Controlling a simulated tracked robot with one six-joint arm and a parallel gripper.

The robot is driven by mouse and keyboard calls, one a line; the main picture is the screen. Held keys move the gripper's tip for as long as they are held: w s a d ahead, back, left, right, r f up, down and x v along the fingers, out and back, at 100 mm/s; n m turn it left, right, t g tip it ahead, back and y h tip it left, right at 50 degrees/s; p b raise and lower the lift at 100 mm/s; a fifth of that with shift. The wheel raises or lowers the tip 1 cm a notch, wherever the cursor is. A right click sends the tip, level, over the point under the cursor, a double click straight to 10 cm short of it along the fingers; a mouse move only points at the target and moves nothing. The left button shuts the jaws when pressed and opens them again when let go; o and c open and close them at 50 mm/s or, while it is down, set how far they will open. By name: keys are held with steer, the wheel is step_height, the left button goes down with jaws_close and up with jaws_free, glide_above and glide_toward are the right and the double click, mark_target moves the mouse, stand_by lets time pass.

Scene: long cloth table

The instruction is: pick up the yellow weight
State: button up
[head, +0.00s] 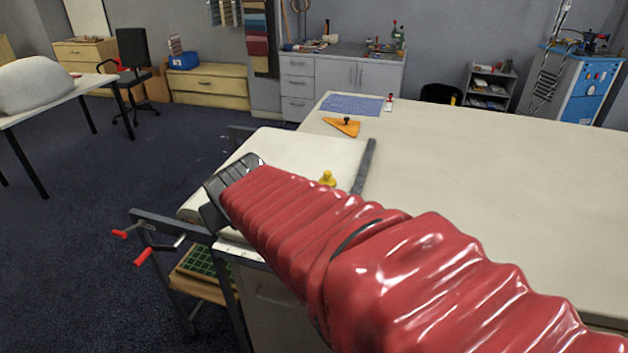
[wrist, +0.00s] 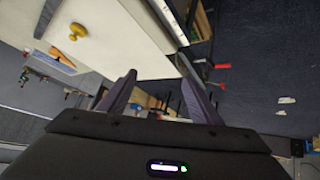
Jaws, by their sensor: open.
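The yellow weight (head: 327,178) is a small knobbed piece standing upright on the pale cloth table, just beyond my red-sleeved arm in the head view. Part of its base may be hidden by the arm. It also shows in the wrist view (wrist: 78,31), at the upper left on the pale surface. My gripper (wrist: 157,68) is open, its two dark fingers spread with nothing between them. The weight lies outside the fingers, off to their left in the wrist view. In the head view my arm reaches to the left of the weight, and the fingertips are not clearly visible.
A dark bar (head: 365,166) lies beside the weight on its right. An orange triangular piece with a black knob (head: 342,126) and a blue mat (head: 352,105) lie farther back. Red-handled cranks (head: 144,256) stick out at the left. The table's right side (head: 500,180) is clear.

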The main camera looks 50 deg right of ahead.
steer(key=w+d+f+m+t+h, duration=0.1)
steer(key=w+d+f, duration=0.15)
steer(key=d, duration=0.85)
steer(key=w+d+f+t+h, duration=0.1)
steer(key=w+d, duration=0.2)
steer(key=d, duration=0.8)
steer(key=t+y, duration=0.1)
steer(key=t, duration=0.2)
glide_toward(328, 179)
steer(key=s, duration=0.2)
steer(key=s+a+r, duration=0.1)
steer(key=shift+m, duration=0.3)
steer(key=shift+x, duration=4.35)
